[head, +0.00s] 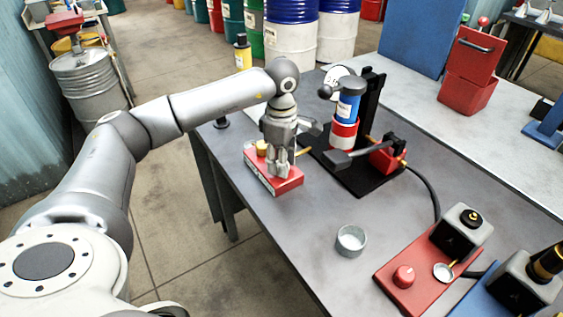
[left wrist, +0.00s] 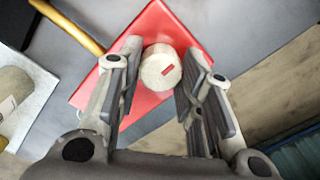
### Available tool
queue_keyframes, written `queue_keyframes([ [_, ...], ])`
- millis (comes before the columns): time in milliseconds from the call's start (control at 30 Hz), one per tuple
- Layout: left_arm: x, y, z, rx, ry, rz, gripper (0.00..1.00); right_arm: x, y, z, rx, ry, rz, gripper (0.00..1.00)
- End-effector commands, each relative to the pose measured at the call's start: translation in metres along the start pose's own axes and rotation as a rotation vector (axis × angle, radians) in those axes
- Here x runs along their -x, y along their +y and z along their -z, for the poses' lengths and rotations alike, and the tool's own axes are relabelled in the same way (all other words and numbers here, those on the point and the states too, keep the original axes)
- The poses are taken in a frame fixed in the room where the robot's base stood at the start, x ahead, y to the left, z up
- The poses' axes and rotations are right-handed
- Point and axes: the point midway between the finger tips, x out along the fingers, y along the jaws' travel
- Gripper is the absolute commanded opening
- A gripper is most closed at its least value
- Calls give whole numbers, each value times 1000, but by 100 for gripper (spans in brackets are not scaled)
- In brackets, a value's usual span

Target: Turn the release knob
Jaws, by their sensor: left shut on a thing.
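The release knob (left wrist: 161,71) is a cream round knob with a short red mark on its top. It sits on a red box (left wrist: 152,24), which also shows in the head view (head: 291,184) at the near left part of the grey table. My left gripper (head: 279,172) points down over this box and hides the knob in the head view. In the left wrist view its two fingers (left wrist: 163,80) are on either side of the knob, shut on it. My right gripper is in neither view.
A black stand (head: 377,98) with a blue and red cylinder (head: 349,105) is just right of the gripper. A small metal cup (head: 351,239) and a red panel (head: 421,280) with a red dial stand nearer. Table space between is clear.

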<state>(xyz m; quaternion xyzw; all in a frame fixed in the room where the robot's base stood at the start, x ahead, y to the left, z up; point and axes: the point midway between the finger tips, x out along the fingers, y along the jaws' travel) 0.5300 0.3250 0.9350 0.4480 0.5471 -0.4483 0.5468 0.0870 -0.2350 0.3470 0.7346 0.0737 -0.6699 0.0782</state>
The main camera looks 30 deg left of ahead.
Motion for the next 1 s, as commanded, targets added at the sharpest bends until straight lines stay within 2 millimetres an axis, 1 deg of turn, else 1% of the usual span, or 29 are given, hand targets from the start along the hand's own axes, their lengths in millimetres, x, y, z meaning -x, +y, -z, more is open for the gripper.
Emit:
queue_keyframes([
  [500, 1, 1, 1, -16, 0, -3, 10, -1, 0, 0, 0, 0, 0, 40],
  [533, 1, 1, 1, -16, 0, -3, 38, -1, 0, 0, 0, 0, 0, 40],
  [667, 1, 1, 0, -16, 0, -2, 55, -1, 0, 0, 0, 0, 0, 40],
  [700, 1, 0, 0, -16, 0, -2, 56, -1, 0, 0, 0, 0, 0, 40],
  [1000, 2, 0, 0, -16, 0, -1, 56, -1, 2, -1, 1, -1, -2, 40],
])
